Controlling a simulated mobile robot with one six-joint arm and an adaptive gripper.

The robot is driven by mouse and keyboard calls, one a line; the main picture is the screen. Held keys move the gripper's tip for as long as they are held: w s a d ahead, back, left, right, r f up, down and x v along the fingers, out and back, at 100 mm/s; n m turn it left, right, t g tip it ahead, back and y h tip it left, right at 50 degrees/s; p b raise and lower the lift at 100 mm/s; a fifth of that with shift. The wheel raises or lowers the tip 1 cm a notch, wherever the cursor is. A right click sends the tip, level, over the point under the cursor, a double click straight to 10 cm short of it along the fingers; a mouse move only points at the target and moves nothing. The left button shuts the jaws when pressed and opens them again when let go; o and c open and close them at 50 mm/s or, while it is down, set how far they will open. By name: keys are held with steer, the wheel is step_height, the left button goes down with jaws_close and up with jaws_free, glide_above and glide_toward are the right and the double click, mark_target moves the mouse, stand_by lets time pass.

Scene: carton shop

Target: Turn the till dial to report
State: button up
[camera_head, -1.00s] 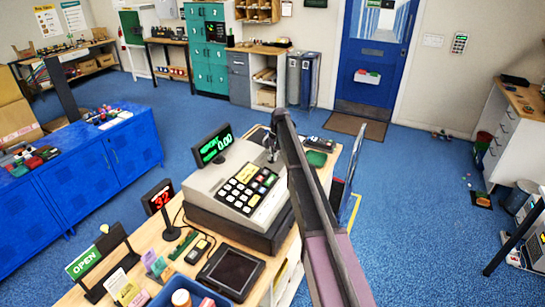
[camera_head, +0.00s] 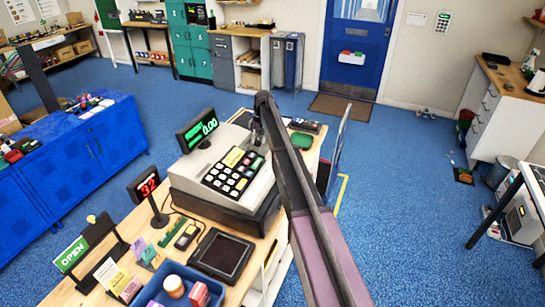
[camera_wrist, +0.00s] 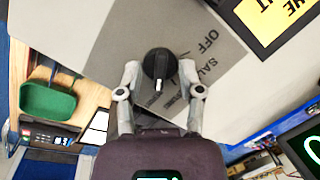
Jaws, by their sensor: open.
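The till (camera_head: 215,180) is a pale grey register on the wooden counter, with a keypad and a green-lit display (camera_head: 197,129) showing 0.00; its smaller word is hard to read. In the wrist view the till dial (camera_wrist: 160,61) is a round black knob with a white pointer mark aimed toward the bottom of the picture. My gripper (camera_wrist: 160,76) is open, one finger on each side of the dial, with small gaps visible. In the head view my arm partly hides the gripper and dial.
A green tray (camera_head: 302,141) lies behind the till. A red-digit display (camera_head: 145,184), a dark tablet (camera_head: 220,253), an OPEN sign (camera_head: 72,254) and a blue bin (camera_head: 158,290) crowd the counter's front left. Open blue floor (camera_head: 410,220) lies to the right.

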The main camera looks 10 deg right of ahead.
mark_target(258, 142)
steer(key=n, duration=0.3)
steer(key=shift+a+h, duration=0.1)
steer(key=shift+h, duration=0.2)
steer(key=n, duration=0.4)
steer(key=shift+h, duration=0.3)
steer(key=n, duration=0.3)
steer(key=n+t, duration=0.1)
steer(key=n, duration=0.2)
steer(key=shift+s+n+t+h, duration=0.1)
steer(key=shift+n+t+h, duration=0.2)
steer(key=shift+n+h, duration=0.1)
step_height(258, 142, up, 14)
steer(key=p, duration=1.4)
steer(key=s+m, duration=1)
steer(key=s, duration=2)
steer(key=shift+f, duration=0.4)
steer(key=shift+f+b, duration=0.1)
steer(key=shift+b, duration=0.3)
steer(key=s+f+m+b, duration=0.2)
steer(key=s+f+b, duration=0.5)
steer(key=f+b, duration=0.3)
steer(key=s+f+m+b, duration=0.2)
steer(key=s+f+b, duration=0.6)
steer(key=f+b, duration=0.3)
steer(key=shift+s+f+m+g+b, duration=0.3)
steer(key=shift+f+g, duration=0.05)
steer(key=shift+g, duration=0.05)
